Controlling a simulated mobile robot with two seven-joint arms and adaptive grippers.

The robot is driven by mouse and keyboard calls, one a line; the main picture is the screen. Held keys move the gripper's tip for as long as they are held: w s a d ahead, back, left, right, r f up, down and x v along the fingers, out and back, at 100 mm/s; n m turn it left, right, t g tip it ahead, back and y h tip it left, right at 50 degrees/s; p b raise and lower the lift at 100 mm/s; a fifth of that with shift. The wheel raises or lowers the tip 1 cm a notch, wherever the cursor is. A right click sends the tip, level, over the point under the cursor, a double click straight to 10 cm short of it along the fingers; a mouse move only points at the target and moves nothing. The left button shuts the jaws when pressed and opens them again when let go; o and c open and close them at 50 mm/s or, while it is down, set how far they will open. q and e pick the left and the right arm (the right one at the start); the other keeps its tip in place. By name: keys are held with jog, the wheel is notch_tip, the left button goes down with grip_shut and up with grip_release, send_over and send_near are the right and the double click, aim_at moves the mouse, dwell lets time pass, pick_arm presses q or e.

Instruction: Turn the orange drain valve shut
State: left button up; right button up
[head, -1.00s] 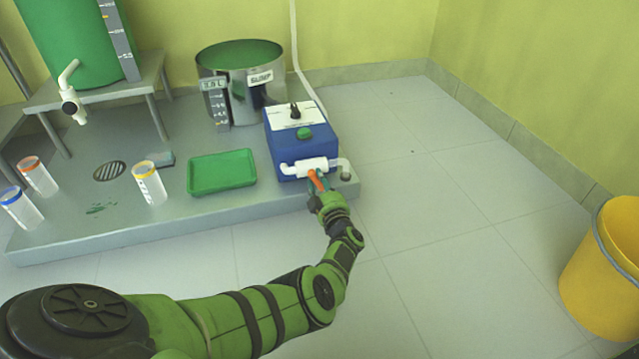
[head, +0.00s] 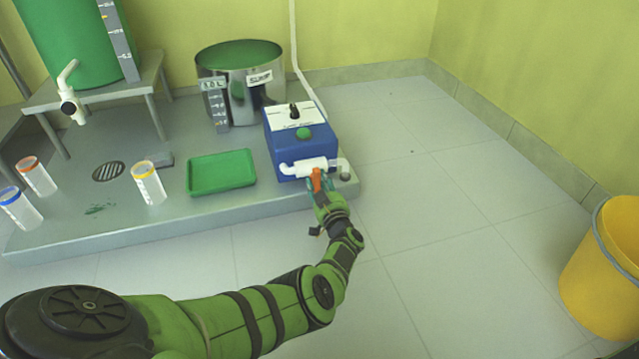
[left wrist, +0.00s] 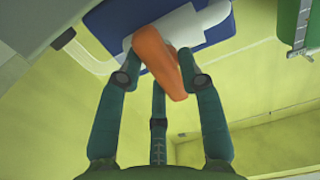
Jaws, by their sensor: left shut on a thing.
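The orange drain valve handle (head: 317,179) sits on the white pipe fitting (head: 309,167) at the front of the blue pump box (head: 287,149). My left gripper (head: 322,190) is at the handle, its fingers on either side of it. In the left wrist view the orange handle (left wrist: 158,62) lies tilted between the fingertips of the left gripper (left wrist: 162,80), with the white fitting (left wrist: 180,32) behind it. The gripper is shut on the handle. My right gripper is not in view.
A green tray (head: 221,171) and several capped tubes stand on the grey platform (head: 180,215). A steel sump pot (head: 258,100) stands behind the pump box. A yellow bucket (head: 604,275) is at the far right. The floor between is clear.

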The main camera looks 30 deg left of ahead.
pick_arm(q)
jog(key=shift+w+r, duration=0.2)
jog(key=o, duration=1.1)
jog(key=shift+f, duration=0.1)
jog(key=shift+s, duration=0.1)
jog(key=shift+f, duration=0.1)
